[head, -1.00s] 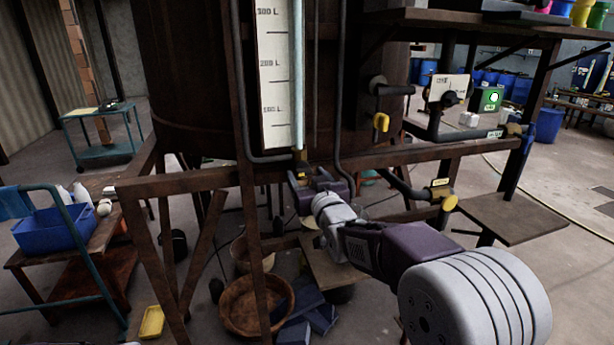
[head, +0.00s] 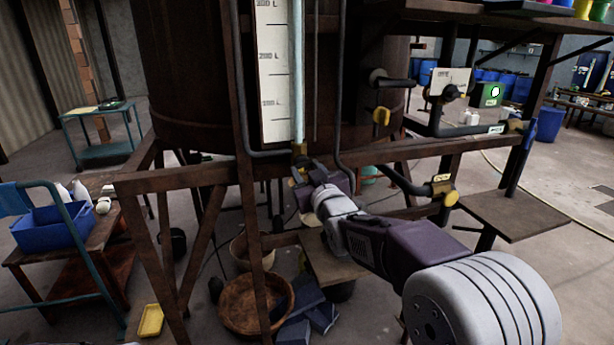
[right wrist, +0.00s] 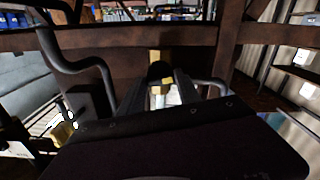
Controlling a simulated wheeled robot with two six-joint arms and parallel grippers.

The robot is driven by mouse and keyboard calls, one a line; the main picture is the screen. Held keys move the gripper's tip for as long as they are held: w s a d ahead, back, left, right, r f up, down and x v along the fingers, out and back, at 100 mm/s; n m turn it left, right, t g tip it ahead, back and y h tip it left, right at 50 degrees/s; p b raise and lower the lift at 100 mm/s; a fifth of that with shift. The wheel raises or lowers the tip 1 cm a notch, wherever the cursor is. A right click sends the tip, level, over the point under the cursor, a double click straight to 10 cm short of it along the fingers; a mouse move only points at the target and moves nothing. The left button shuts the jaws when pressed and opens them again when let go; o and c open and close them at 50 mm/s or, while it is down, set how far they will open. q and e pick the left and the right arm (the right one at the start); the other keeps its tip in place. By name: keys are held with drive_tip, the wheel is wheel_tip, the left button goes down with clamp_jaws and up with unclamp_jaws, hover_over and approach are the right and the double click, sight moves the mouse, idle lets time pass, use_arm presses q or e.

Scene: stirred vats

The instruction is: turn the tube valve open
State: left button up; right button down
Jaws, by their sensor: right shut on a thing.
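The tube valve (head: 300,161) sits at the foot of the clear gauge tube (head: 298,70), beside the white litre scale (head: 272,75) on the big brown vat (head: 190,80). It is small and mostly hidden by my right gripper (head: 303,172), which is shut on its handle. In the right wrist view the valve's yellow part (right wrist: 155,60) shows between and just beyond the dark fingers (right wrist: 160,88). I cannot tell the exact angle of the handle. My left gripper is not in view.
A brown frame beam (head: 400,150) runs close to my right gripper. A wooden bowl (head: 255,302) is on the floor below. A blue bin (head: 50,225) stands left.

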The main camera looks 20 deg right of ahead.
drive_tip(key=n+b, duration=0.1)
drive_tip(key=n, duration=0.1)
drive_tip(key=n+b, duration=0.2)
drive_tip(key=shift+f+n, duration=0.2)
drive_tip(key=shift+n, duration=0.1)
drive_tip(key=n+b, duration=0.2)
drive_tip(key=n, duration=0.1)
drive_tip(key=shift+n+b, duration=0.4)
drive_tip(key=n+b, duration=0.3)
drive_tip(key=n, duration=0.1)
drive_tip(key=shift+r+n+b, duration=0.1)
drive_tip(key=shift+n+b, duration=1)
drive_tip(key=shift+n, duration=0.4)
drive_tip(key=c, duration=0.8)
unclamp_jaws()
drive_tip(key=shift+c, duration=0.2)
drive_tip(key=shift+s+r, duration=0.1)
